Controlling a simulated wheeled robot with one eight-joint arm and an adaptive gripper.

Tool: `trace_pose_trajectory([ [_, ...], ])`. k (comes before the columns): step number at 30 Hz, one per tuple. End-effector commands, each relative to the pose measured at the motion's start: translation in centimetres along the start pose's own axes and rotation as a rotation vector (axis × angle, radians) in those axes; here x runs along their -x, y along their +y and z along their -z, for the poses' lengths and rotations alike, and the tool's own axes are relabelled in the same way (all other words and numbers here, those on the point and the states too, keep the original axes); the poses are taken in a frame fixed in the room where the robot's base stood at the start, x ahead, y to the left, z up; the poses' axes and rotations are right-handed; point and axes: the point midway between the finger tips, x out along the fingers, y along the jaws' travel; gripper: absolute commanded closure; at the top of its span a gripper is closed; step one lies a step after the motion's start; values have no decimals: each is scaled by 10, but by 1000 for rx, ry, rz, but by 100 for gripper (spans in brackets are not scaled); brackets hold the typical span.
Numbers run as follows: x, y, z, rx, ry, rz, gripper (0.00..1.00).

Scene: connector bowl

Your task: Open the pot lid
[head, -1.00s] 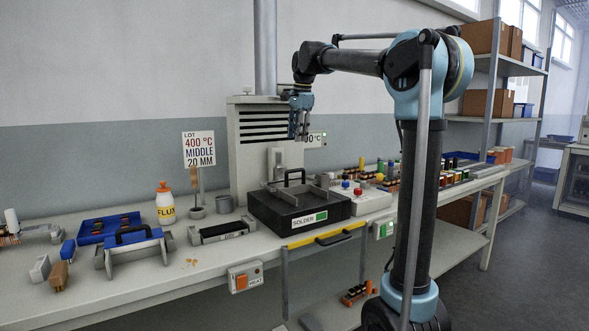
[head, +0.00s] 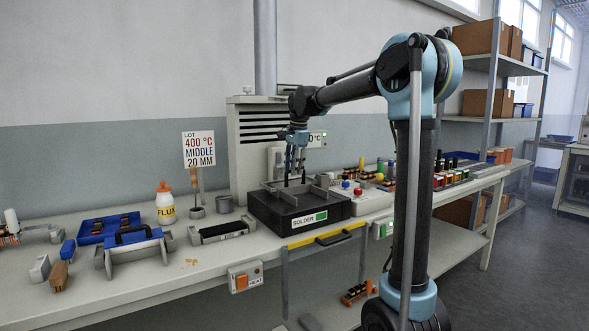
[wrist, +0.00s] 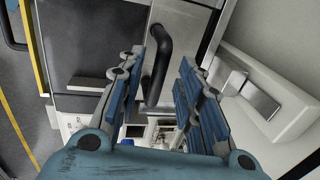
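The solder pot is a black box (head: 268,212) with a "SOLDER" label on its front, standing on the bench. Its lid lies flat on top, with a black bar handle (wrist: 158,62). My gripper (head: 295,183) is pointing down over the pot, its fingertips around handle height. In the wrist view, the dark handle runs between the two blue fingers of my gripper (wrist: 169,58), with gaps on both sides. The gripper is open and empty. In the head view, the fingers mostly cover the handle.
A grey vented cabinet (head: 248,130) stands behind the pot. A control box with coloured knobs (head: 363,200) is close on its right. A grey holder with a black bar (head: 222,232) lies on its left. A yellow rail (head: 318,236) runs along the bench front.

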Motion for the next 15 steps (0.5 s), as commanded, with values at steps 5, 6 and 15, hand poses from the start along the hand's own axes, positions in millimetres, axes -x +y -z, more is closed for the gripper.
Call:
trace_pose_trajectory([
  [5,0,0,0,0,0,0,67],
  [6,0,0,0,0,0,0,67],
  [15,0,0,0,0,0,1,100],
])
